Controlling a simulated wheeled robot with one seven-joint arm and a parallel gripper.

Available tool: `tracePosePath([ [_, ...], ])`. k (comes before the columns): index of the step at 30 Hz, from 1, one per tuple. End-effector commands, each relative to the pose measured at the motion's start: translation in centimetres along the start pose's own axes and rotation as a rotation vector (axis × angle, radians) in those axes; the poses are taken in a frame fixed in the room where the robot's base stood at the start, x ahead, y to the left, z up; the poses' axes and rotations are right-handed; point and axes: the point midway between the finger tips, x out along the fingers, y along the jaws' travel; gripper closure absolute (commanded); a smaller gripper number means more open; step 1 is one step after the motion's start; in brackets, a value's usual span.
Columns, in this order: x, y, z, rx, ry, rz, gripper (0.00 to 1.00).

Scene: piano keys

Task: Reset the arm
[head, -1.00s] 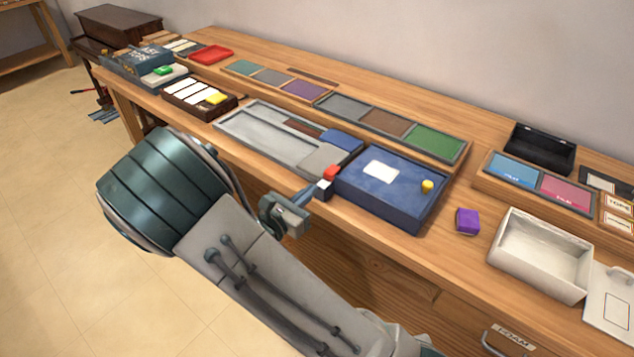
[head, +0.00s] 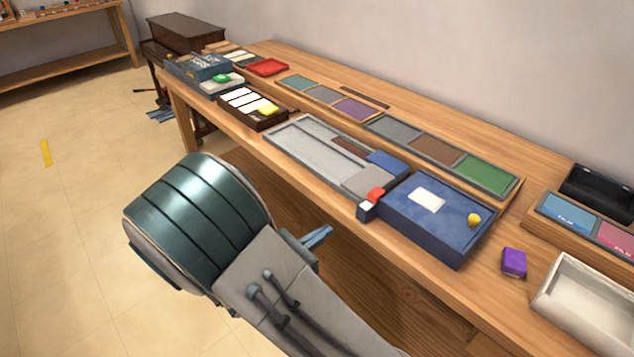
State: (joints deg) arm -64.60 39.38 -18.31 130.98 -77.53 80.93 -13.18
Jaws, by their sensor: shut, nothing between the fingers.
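My arm crosses the lower middle of the head view, with its large teal joint in front of the bench. My gripper (head: 318,237) shows only in part behind the arm, as blue-grey fingers close together. It is shut and holds nothing. It is in front of the bench's front edge, apart from the things on top. The rest of the gripper is hidden by my arm.
The wooden bench (head: 330,196) runs diagonally. Near its front edge are a blue box (head: 410,222), a grey tray (head: 305,150), a purple block (head: 513,263) and a white open box (head: 590,305). A dark piano (head: 185,35) stands at the far left.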

Motion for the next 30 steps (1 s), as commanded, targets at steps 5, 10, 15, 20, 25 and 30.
tracePosePath([
  [5,0.4,-0.4,0.3,0.016,0.016,-0.024,1.00],
  [10,2.6,-3.9,1.7,0.135,0.137,-0.206,1.00],
  [15,4.3,-9.4,3.3,0.359,0.325,-0.496,1.00],
  [20,4.3,-13.5,4.7,0.601,0.482,-0.754,1.00],
  [25,3.4,-16.4,6.5,0.887,0.622,-1.000,1.00],
  [30,2.0,-18.0,8.9,1.203,0.736,-1.215,1.00],
])
